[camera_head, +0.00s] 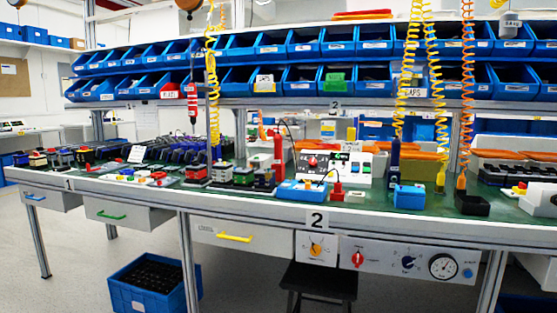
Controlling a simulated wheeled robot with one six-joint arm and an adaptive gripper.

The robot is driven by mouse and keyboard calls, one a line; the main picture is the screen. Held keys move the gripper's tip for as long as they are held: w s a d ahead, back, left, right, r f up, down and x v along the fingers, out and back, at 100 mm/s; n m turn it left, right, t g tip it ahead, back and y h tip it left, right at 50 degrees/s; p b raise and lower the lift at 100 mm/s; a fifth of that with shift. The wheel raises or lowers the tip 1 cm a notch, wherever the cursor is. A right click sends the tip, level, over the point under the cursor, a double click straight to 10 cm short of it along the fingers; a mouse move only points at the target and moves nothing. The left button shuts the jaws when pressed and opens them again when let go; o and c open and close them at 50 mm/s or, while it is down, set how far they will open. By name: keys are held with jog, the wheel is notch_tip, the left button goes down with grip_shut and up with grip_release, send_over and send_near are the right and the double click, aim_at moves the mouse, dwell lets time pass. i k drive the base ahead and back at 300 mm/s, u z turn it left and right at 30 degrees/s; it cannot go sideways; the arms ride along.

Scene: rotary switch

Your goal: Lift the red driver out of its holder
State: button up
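A red upright tool-like cylinder (279,155) stands on the bench behind a light blue device. It is the tall red thing that most looks like a driver. Its lower end is partly hidden, and I cannot tell which holder it is in. A second red tool (193,104) hangs in front of the blue bins, further left. A small red piece (337,191) with a thin stem stands on the bench to the right of the light blue device (302,190). My gripper is not in view.
A blue driver (395,160) hangs on a yellow coil near a blue box (409,197). An orange-tipped tool (461,181) meets a black holder (472,205). A white panel (333,165) with a red knob stands mid-bench. A dark stool (320,280) stands under the front edge.

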aim_at(277, 138)
jog(key=u, duration=1.6)
jog(key=i, duration=2.25)
jog(key=z, duration=0.35)
